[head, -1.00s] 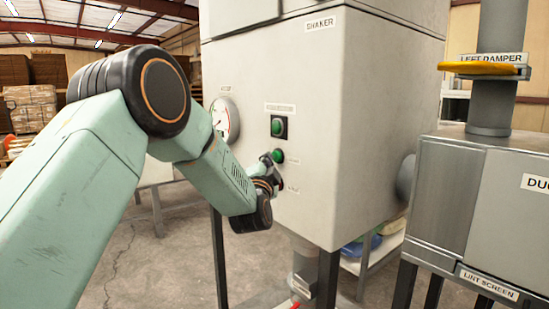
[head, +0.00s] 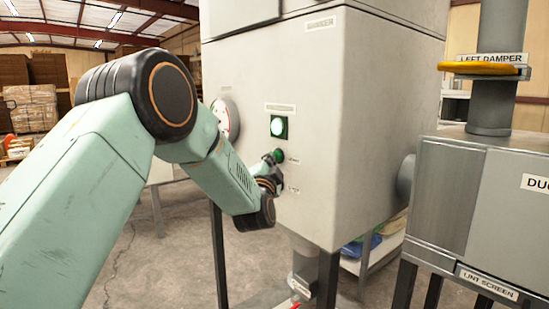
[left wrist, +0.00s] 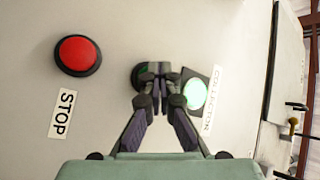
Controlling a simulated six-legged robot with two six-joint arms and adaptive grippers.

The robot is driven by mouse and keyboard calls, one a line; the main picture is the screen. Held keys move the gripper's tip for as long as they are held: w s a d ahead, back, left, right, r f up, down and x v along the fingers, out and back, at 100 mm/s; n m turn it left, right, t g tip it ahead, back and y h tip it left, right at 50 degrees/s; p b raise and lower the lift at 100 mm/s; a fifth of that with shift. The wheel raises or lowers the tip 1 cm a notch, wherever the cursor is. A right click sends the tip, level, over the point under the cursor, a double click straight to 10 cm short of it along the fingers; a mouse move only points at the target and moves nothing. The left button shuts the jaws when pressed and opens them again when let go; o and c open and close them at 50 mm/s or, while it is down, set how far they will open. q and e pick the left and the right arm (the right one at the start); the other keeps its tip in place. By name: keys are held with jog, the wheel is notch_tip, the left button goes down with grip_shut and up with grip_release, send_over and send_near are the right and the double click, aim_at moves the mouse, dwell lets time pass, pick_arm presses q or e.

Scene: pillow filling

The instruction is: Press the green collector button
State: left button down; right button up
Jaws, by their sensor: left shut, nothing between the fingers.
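The green collector button (head: 279,155) is on the front of the grey shaker cabinet. My left gripper (left wrist: 157,72) is shut and empty, its fingertips in front of the button and seeming to press on it. In the left wrist view the fingers hide most of the button; only a dark green edge (left wrist: 138,76) shows beside them. The square lamp (head: 278,127) above the button glows bright whitish green; it also shows in the left wrist view (left wrist: 195,93), next to the COLLECTOR label (left wrist: 211,102). My right gripper is not in view.
A red STOP button (left wrist: 77,56) sits on the same panel, apart from my fingers. A round gauge (head: 226,119) is at the panel's left. The duct box (head: 480,205) with a yellow damper handle (head: 484,68) stands at the right.

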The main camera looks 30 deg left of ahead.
pick_arm(q)
jog(key=shift+w, duration=0.1)
dwell(0.5)
jog(key=shift+s+a+p, duration=0.3)
jog(key=shift+s, duration=0.6)
jog(key=s, duration=0.1)
jog(key=s+a+p, duration=0.1)
jog(key=s, duration=0.1)
jog(key=s+a+p, duration=0.1)
jog(key=shift+s, duration=0.25)
dwell(0.7)
